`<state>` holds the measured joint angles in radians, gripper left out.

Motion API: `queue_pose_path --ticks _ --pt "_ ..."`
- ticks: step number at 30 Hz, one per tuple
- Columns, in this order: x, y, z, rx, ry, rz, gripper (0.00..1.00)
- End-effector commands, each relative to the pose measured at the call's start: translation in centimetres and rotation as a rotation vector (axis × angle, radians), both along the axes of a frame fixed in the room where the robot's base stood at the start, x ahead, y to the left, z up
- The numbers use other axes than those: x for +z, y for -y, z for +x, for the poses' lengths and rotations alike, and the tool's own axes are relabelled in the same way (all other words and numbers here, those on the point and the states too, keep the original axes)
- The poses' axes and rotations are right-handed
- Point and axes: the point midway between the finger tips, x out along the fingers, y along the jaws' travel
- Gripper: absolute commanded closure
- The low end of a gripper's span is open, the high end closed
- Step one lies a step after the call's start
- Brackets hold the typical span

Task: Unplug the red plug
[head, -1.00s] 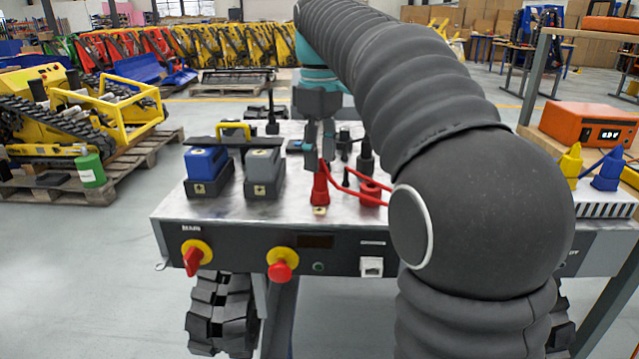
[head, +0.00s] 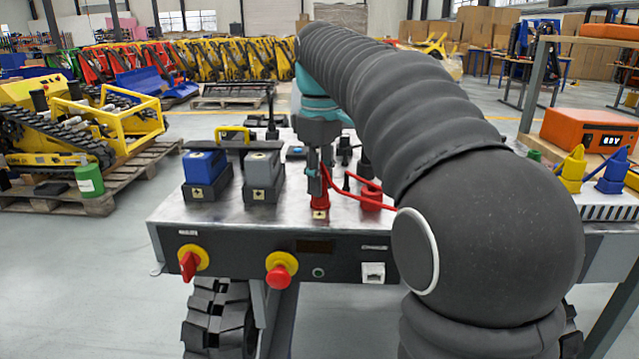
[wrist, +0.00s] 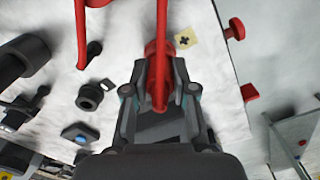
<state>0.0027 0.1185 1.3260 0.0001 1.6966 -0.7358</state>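The red plug (head: 320,199) stands upright on the metal top of the carrier, near its front edge, with a yellow marked label in front. A red cable (head: 347,198) runs from its top to the right. My gripper (head: 320,183) points down over the plug, its fingers at the plug's upper part. The plug's upper part is partly hidden.
A red spool-like part (head: 371,197) and black posts stand close on the right. A red knob (head: 280,275) is on the front panel.

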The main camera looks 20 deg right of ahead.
Motion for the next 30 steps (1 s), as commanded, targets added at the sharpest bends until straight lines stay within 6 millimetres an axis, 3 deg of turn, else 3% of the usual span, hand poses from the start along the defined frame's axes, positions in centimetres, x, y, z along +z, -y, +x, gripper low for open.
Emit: queue_pose_path --ticks 30 --pt "2.3 0.0 0.0 0.000 0.000 0.000 1.00"
